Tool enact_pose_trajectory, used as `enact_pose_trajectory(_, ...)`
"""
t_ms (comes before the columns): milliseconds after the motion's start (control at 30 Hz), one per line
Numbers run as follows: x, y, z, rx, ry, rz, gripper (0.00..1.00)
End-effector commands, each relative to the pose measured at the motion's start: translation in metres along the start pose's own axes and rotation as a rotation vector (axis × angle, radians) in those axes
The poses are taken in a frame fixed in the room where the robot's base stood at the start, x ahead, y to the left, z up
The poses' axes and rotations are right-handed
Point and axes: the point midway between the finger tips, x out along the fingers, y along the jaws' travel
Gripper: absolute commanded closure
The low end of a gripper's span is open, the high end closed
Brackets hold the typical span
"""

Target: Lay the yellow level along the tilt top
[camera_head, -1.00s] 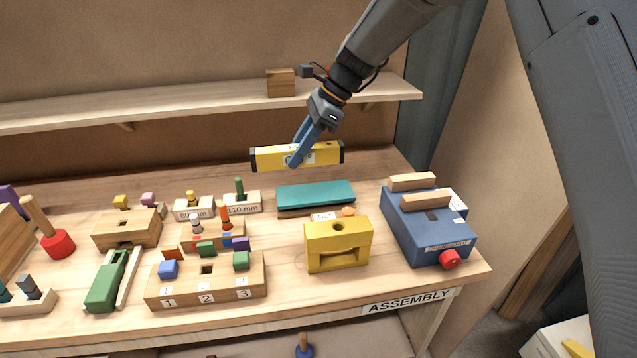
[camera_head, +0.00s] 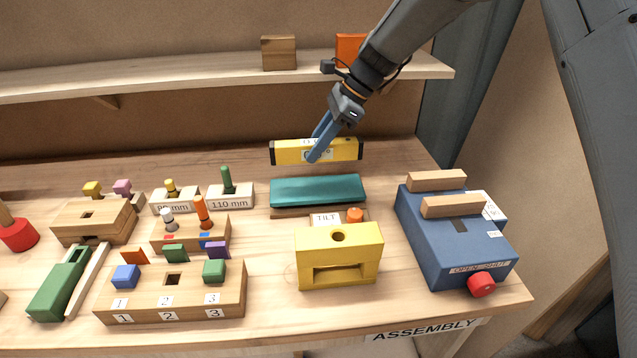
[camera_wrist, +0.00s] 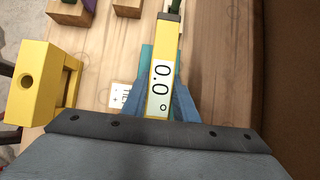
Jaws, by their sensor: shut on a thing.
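The yellow level (camera_head: 343,149) with black end caps is held up in the air in the head view. My gripper (camera_head: 315,155) is shut on it near its middle. The tilt top is a teal slab (camera_head: 317,190) on a wooden base, with a white TILT label (camera_head: 326,219) and an orange knob (camera_head: 355,215) at its front. The level appears above and behind the slab in the head view, apart from it. In the wrist view the level (camera_wrist: 159,90) runs between my blue fingers, a "0.0" reading on its face, and covers much of the slab (camera_wrist: 146,60).
A yellow block with a hole (camera_head: 339,268) stands in front of the tilt top. A blue box (camera_head: 455,240) with wooden bars and a red knob is to the right. The 110 mm block (camera_head: 231,199) is to the left. A shelf (camera_head: 200,79) runs along the back.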

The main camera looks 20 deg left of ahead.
Motion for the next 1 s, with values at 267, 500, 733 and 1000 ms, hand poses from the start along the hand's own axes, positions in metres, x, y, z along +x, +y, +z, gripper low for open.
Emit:
enact_pose_trajectory(267,0.034,0.000,-0.026,0.006,0.000,-0.002,1.00)
enact_pose_trajectory(500,0.051,0.001,-0.037,0.007,-0.001,-0.001,1.00)
enact_pose_trajectory(733,0.070,0.000,-0.049,0.004,0.000,-0.003,1.00)
enact_pose_trajectory(1000,0.072,0.000,-0.050,0.004,0.000,-0.003,1.00)
